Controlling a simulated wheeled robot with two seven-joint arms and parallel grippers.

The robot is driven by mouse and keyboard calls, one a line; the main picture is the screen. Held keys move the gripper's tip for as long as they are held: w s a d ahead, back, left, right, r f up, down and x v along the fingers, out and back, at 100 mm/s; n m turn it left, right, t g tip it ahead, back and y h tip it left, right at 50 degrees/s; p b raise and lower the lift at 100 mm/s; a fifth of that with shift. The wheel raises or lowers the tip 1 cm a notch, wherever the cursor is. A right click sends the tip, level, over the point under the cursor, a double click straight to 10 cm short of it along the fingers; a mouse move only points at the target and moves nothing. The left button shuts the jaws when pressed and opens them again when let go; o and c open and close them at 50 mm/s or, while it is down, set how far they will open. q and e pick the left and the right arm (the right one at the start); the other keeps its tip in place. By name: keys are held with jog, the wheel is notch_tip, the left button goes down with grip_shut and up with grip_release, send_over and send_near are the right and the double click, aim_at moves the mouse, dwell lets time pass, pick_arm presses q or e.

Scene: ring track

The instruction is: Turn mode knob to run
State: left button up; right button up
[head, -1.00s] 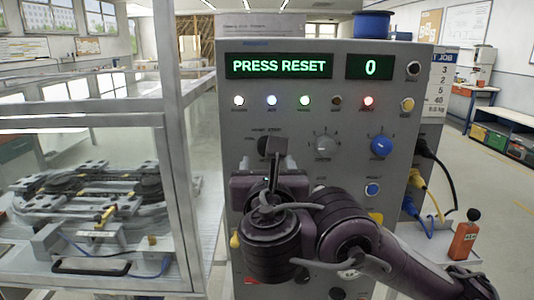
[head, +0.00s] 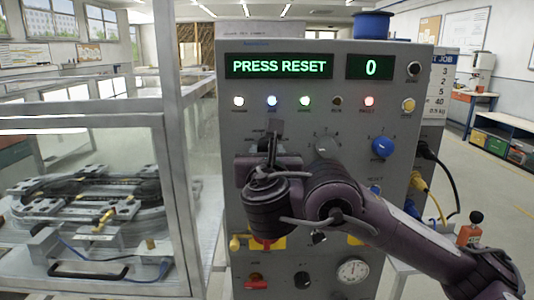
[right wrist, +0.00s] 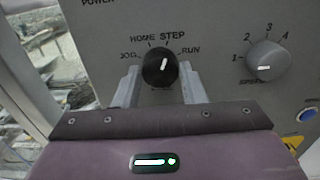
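The mode knob (right wrist: 160,68) is a round black knob with a white mark, in the right wrist view. Its mark points up and slightly right, towards the STEP label (right wrist: 172,36); the RUN label (right wrist: 190,51) is further right. My right gripper (right wrist: 160,76) has one pale finger on each side of the knob, close to its edges. I cannot tell whether the fingers press on it. In the head view my right gripper (head: 272,140) is in front of the panel and hides most of the knob. My left gripper is not in view.
The grey control panel (head: 235,200) shows PRESS RESET on its display (head: 279,66). The grey speed knob (right wrist: 268,61) is right of the mode knob. A blue knob (head: 382,147) is further right. A framed glass enclosure (head: 178,150) stands left of the panel.

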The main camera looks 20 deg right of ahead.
jog(key=c, duration=0.4)
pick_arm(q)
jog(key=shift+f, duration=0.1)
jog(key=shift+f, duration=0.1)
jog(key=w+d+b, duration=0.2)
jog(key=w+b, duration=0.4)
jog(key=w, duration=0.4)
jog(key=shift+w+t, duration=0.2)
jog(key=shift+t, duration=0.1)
pick_arm(e)
jog(key=shift+m, duration=4.6)
